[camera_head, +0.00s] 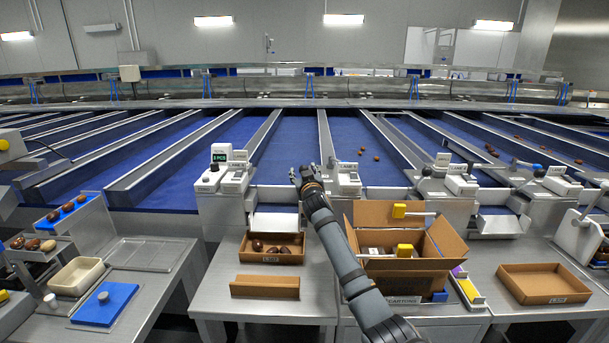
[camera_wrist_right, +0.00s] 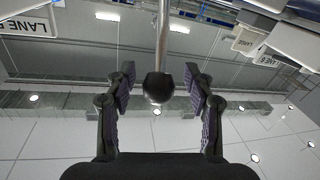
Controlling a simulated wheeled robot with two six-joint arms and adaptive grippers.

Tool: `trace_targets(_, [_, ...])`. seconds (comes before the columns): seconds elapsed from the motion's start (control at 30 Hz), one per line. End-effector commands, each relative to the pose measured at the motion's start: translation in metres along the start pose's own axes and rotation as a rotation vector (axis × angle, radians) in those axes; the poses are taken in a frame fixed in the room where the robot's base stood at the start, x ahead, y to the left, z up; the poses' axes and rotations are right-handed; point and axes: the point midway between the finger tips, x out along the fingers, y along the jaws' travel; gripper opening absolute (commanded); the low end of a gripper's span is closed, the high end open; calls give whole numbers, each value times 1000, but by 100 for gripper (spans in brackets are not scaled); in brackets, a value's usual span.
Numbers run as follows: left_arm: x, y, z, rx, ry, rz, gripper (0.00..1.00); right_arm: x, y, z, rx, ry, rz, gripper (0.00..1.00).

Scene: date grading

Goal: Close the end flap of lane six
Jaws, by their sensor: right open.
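My right gripper (camera_head: 306,176) is open at the near end of a blue lane, beside a grey control box (camera_head: 347,180). In the right wrist view, a black ball knob (camera_wrist_right: 158,87) on a metal rod (camera_wrist_right: 162,40) shows between the open fingers (camera_wrist_right: 158,98); neither finger visibly touches it. A label reading LANE 6 (camera_wrist_right: 267,60) is at the upper right there. In the head view, a pale end flap (camera_head: 277,222) hangs below and left of my right gripper. My left gripper is out of view.
A carton of dates (camera_head: 270,259) and an open cardboard box (camera_head: 440,240) stand on the steel bench (camera_head: 210,295). My right arm crosses between them. More control boxes (camera_head: 237,177) stand left and right. A few dates lie on the lane (camera_head: 350,135) right of the gripper.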

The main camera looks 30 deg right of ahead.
Motion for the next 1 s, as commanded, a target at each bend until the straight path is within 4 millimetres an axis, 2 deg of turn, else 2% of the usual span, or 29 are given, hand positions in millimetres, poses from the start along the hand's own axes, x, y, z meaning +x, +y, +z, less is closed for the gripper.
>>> trace_targets(0.17, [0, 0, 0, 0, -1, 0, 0, -20, 0, 1, -2, 1, 0, 53])
trace_targets(0.4, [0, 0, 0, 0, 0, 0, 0, -75, -1, 2, -2, -1, -1, 53])
trace_targets(0.6, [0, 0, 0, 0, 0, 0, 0, -110, -1, 2, -1, -2, -1, 53])
trace_targets(0.73, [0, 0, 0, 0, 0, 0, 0, -118, -1, 2, -1, -4, -1, 53])
trace_targets(1.0, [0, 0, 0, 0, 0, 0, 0, -119, -1, 2, 0, -3, 0, 53])
